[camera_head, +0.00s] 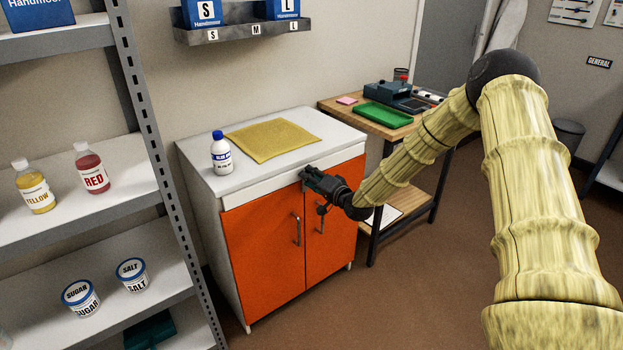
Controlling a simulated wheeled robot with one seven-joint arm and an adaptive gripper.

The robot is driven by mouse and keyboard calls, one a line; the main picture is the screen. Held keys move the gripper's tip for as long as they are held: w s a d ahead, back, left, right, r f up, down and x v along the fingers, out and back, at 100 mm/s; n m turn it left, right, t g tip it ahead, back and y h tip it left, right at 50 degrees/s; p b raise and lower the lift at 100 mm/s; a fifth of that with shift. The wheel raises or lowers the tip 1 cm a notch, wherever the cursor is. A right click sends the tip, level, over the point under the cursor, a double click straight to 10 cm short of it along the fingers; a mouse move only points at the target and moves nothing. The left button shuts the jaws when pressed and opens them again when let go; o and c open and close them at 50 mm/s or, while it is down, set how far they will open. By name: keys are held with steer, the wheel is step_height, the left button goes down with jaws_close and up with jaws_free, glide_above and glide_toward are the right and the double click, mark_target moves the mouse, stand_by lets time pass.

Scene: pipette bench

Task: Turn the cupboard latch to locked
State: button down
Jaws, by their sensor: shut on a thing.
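The cupboard (262,252) has a white top and sides and two orange doors with metal bar handles; both doors look closed. My gripper (306,175) is at the upper front of the cupboard, on the white strip above the right door. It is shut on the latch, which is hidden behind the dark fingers. Which way the latch is turned cannot be seen.
A bottle with a blue cap (220,153) and a yellow mat (271,141) are on the cupboard top. A grey shelf (112,180) with bottles and tubs stands at the left. A wooden bench (390,128) with a green tray (384,116) stands behind my arm.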

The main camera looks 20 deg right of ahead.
steer(key=shift+d, duration=0.15)
steer(key=c, duration=1)
jaws_free()
steer(key=v, duration=1.2)
steer(key=shift+f, duration=0.1)
